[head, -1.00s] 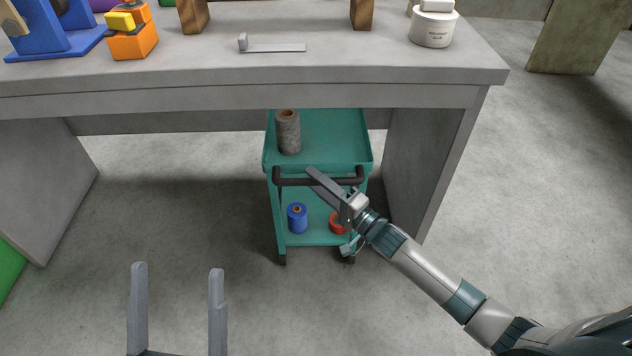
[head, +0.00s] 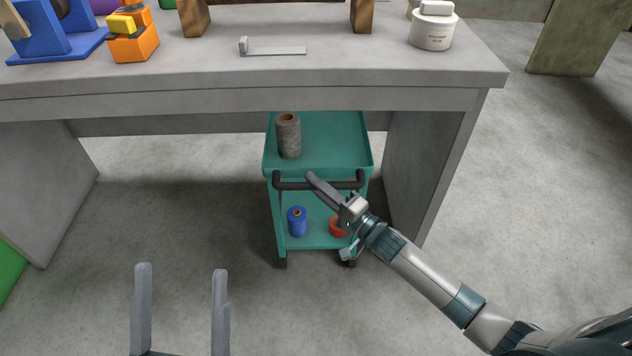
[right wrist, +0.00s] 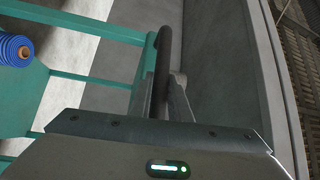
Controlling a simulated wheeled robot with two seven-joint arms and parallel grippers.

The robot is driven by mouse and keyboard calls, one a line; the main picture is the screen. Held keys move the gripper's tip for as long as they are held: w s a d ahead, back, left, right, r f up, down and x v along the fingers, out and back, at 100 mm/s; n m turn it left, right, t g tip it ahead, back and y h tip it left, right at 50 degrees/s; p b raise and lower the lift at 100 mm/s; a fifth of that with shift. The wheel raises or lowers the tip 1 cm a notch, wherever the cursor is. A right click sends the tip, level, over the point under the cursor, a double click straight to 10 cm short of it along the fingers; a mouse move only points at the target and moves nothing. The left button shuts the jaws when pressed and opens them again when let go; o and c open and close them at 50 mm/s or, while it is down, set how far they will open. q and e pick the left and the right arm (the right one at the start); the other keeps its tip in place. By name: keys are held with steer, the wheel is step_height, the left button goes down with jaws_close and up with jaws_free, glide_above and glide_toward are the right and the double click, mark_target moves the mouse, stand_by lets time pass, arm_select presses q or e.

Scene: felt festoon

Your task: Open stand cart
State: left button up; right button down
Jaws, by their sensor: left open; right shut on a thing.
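The teal cart (head: 335,142) stands under the grey table, with a top tray, a lower shelf and a dark handle bar (head: 290,185) across its near side. My right gripper (head: 316,183) is shut on the handle bar. In the right wrist view the handle (right wrist: 164,65) runs between the fingers. My left gripper (head: 180,285) is open and empty, well to the left and in front of the cart. A grey spool (head: 289,137) stands on the top tray. A blue spool (head: 297,221) and a partly hidden red roll (head: 338,226) are on the lower shelf.
The grey table (head: 240,78) spans above the cart, and its right leg panel (head: 425,165) stands close to the cart's right side. On the table are a white jar (head: 432,28), an orange block object (head: 134,42) and a metal bracket (head: 272,50). The floor in front is clear.

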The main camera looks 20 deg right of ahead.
steer(key=shift+s+a, duration=0.1)
steer(key=shift+s, duration=0.3)
steer(key=shift+s+a+r+p, duration=0.1)
steer(key=shift+s+a+p, duration=0.15)
steer(key=shift+s+p, duration=0.5)
arm_select(q)
steer(key=w+f+g+y+p, duration=0.3)
steer(key=f+g, duration=0.5)
steer(key=f, duration=0.4)
steer(key=s+a+f+g+y+p, duration=0.1)
steer(key=s+f+g+p, duration=0.1)
steer(key=f+g, duration=0.3)
steer(key=s+a+f+g+y+p, duration=0.1)
steer(key=s+a+f+g, duration=0.1)
steer(key=f, duration=0.4)
steer(key=s+a+f+g+y+p, duration=0.2)
steer(key=s+a+f+g+p, duration=0.1)
steer(key=s+a+g+p, duration=0.2)
steer(key=shift+s+a+n+y+p, duration=0.3)
steer(key=shift+a+n+y, duration=0.1)
steer(key=shift+a, duration=0.65)
arm_select(e)
steer(key=s+a, duration=0.3)
steer(key=s, duration=0.8)
steer(key=s+a, duration=0.3)
steer(key=s, duration=0.9)
steer(key=s+a, duration=0.4)
steer(key=s, duration=0.8)
steer(key=shift+s, duration=0.25)
